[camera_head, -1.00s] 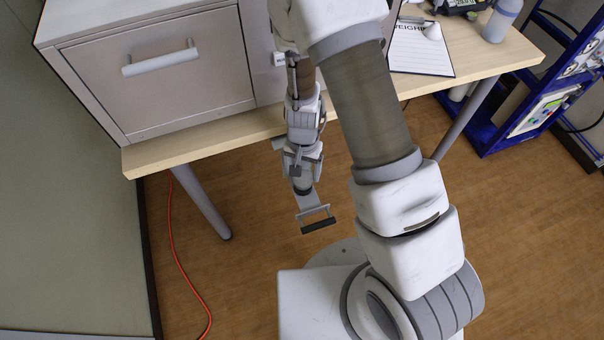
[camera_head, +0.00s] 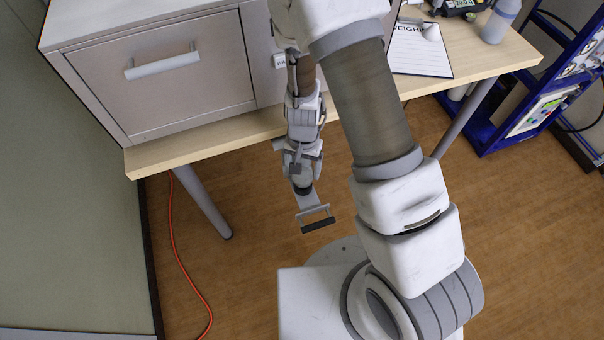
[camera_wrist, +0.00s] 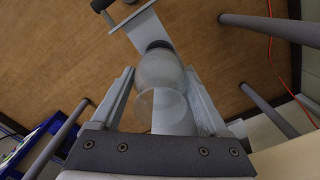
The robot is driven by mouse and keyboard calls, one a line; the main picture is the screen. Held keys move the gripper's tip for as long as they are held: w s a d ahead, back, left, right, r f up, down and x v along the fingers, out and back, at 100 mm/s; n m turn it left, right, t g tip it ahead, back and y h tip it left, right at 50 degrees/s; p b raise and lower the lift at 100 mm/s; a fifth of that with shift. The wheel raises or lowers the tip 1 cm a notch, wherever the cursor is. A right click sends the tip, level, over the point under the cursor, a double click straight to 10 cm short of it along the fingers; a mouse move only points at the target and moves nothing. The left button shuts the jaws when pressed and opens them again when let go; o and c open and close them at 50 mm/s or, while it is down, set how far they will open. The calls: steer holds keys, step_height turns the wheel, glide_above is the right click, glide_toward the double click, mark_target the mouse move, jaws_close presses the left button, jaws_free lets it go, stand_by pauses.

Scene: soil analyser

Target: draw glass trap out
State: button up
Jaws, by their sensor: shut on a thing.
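The glass trap (camera_wrist: 163,72) is a clear, rounded glass piece with a dark neck, held between the two fingers of my gripper (camera_wrist: 160,88) in the wrist view. A grey flat plate (camera_wrist: 146,27) with a bar handle (camera_head: 317,217) extends beyond the trap's dark neck. Whether the plate touches the trap is unclear. The gripper hangs in front of the table edge, above the floor.
A large grey cabinet with a drawer handle (camera_head: 162,66) stands on the wooden table (camera_head: 200,143). Table legs (camera_head: 203,203) and a red cable (camera_head: 184,262) are at the left. A blue rack (camera_head: 487,133) stands at the right. The floor below is open.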

step_height(320, 180, up, 4)
steer(key=p, duration=0.3)
steer(key=shift+r, duration=0.15)
stand_by(0.3)
